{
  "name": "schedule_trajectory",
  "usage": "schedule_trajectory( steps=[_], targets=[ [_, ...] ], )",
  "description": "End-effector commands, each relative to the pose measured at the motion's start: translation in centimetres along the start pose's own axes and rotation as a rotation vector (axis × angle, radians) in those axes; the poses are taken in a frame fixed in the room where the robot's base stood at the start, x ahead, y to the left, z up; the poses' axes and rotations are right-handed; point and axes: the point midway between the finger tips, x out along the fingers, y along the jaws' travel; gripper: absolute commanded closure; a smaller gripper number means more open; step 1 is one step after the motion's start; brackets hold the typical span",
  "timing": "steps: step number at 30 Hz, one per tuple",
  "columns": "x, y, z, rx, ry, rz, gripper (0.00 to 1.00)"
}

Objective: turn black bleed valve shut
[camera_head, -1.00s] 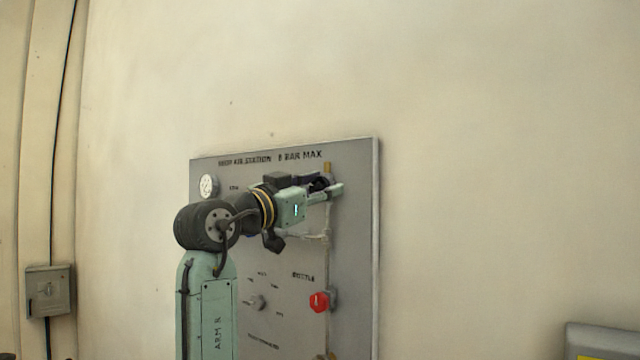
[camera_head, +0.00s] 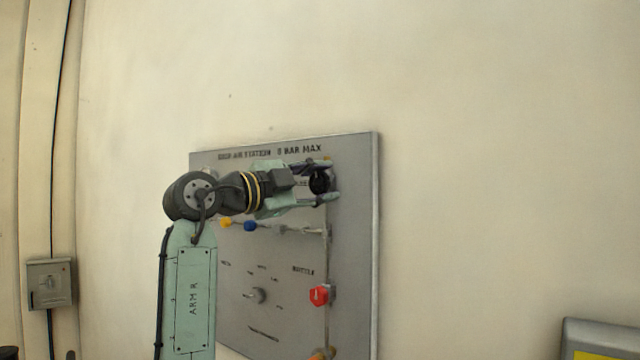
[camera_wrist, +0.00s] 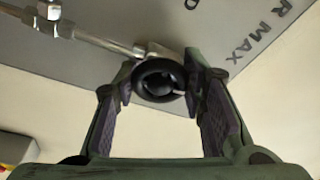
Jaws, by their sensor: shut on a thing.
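The black bleed valve (camera_head: 319,181) is a round black knob near the top right of the grey panel. In the wrist view the black valve (camera_wrist: 160,79) shows as a dark ring between the two fingertips, in front of a metal pipe fitting. My gripper (camera_head: 326,180) reaches the valve from the left, with one finger above it and one below. In the wrist view my gripper (camera_wrist: 160,85) has its fingertips against the knob's two sides. It is shut on the knob. The valve's stem is mostly hidden behind the knob.
The grey panel (camera_head: 355,250) is on a pale wall. A red knob (camera_head: 319,295) is below the valve on the same pipe run. Blue (camera_head: 250,226) and yellow (camera_head: 226,222) fittings and a grey selector (camera_head: 258,295) are on the panel. A grey box (camera_head: 50,284) is at far left.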

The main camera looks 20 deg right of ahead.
Motion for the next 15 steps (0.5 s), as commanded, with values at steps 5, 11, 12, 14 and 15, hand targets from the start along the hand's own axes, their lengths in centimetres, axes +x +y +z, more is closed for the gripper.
schedule_trajectory(
  steps=[5,11,12,14,15],
  targets=[
    [-0.01,0.07,0.05,0.098,-0.001,0.026,0.90],
    [-0.02,0.05,0.05,0.166,-0.001,0.041,0.90],
    [-0.02,0.05,0.05,0.174,-0.001,0.043,0.90],
    [-0.02,0.05,0.06,0.183,-0.001,0.045,0.90],
    [-0.02,0.06,0.06,0.188,-0.001,0.046,0.90]
  ],
)
